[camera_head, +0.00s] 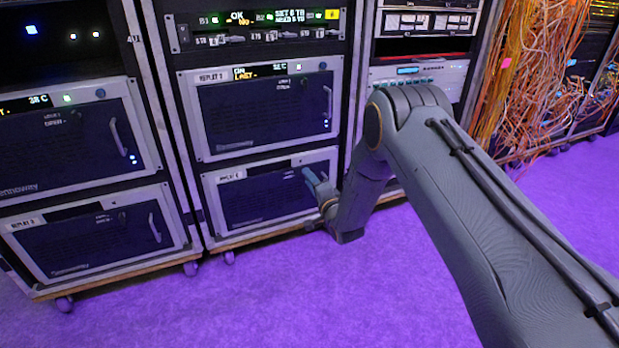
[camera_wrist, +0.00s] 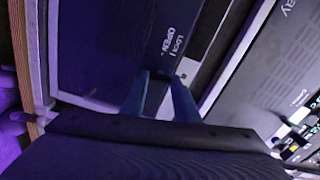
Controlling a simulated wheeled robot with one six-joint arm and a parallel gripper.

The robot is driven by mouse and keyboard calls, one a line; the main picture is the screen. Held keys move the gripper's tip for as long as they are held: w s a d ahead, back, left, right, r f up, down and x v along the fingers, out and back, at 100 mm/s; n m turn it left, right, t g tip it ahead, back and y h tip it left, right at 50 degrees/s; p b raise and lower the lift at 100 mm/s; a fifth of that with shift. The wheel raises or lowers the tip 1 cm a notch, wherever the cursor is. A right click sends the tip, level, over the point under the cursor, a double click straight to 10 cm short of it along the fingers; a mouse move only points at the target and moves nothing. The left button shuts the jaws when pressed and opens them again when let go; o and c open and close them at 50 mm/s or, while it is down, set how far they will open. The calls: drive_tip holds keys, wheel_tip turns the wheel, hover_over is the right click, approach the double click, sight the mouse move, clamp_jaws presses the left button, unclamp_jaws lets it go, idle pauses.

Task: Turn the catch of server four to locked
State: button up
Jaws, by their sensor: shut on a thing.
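The low server (camera_head: 256,195) in the middle rack has a dark front, a silver frame and a small name label too small to read surely. My gripper (camera_head: 311,178) is at the upper right of its front. In the wrist view, my gripper's two blue fingers (camera_wrist: 160,90) reach to a dark strip (camera_wrist: 176,28) printed with lock and open words. The fingers are shut on the catch there. The catch itself is mostly hidden between them, so its angle cannot be told.
Another server (camera_head: 265,110) sits right above, and two more stand in the left rack (camera_head: 75,130). Loose orange cables (camera_head: 535,80) hang at the right. The purple floor (camera_head: 300,300) in front is clear.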

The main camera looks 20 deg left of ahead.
drive_tip(key=shift+m+p, duration=0.35)
drive_tip(key=shift+m, duration=0.85)
drive_tip(key=o, duration=1)
drive_tip(key=shift+o, duration=0.2)
drive_tip(key=p+v, duration=0.3)
drive_tip(key=v, duration=0.4)
drive_tip(key=shift+s+d, duration=0.25)
drive_tip(key=shift+s, duration=0.1)
